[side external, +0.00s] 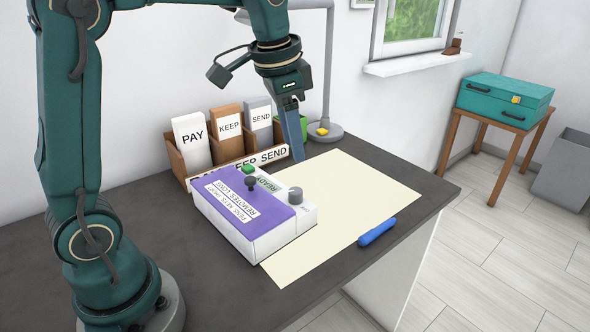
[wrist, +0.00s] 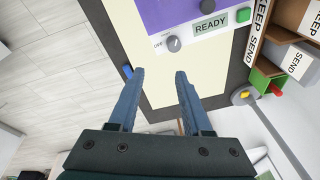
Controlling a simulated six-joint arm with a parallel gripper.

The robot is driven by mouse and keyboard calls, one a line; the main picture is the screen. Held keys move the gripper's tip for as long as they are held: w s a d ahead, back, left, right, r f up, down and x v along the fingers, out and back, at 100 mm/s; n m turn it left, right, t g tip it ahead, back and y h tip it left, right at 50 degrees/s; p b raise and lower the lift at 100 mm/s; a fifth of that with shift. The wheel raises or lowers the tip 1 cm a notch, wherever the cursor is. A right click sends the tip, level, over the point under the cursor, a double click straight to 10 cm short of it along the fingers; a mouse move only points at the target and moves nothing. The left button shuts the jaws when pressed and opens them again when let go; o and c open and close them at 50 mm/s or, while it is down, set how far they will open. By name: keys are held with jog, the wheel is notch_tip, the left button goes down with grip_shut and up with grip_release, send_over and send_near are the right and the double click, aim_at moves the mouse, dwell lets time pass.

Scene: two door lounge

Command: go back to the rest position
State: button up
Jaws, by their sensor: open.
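My gripper (side external: 299,158) hangs fingers-down above the back part of the cream mat (side external: 345,205) on the dark table (side external: 440,190). In the wrist view my gripper (wrist: 157,72) has its two blue fingers apart, with nothing between them. A white and purple control box (side external: 255,215) sits left of the gripper, overlapping the mat. It has a knob, a dark stick, a green button and a READY label. The gripper is apart from the box.
An organizer (side external: 181,165) with PAY, KEEP and SEND cards stands at the back, beside a lamp base (side external: 327,134). A blue cylindrical object (side external: 377,232) lies at the mat's right edge. A teal case (side external: 505,98) rests on a wooden stand farther right.

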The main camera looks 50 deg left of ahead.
jog(key=s+d+r+t, duration=0.2)
jog(key=s+d, duration=0.1)
jog(key=s, duration=0.5)
jog(key=s+d+f+n+t, duration=0.1)
jog(key=s+f+n, duration=0.2)
jog(key=s+f, duration=0.2)
jog(key=shift+s+d+f+n+h, duration=0.2)
jog(key=shift+s+d+n+h, duration=0.15)
jog(key=shift+s, duration=0.5)
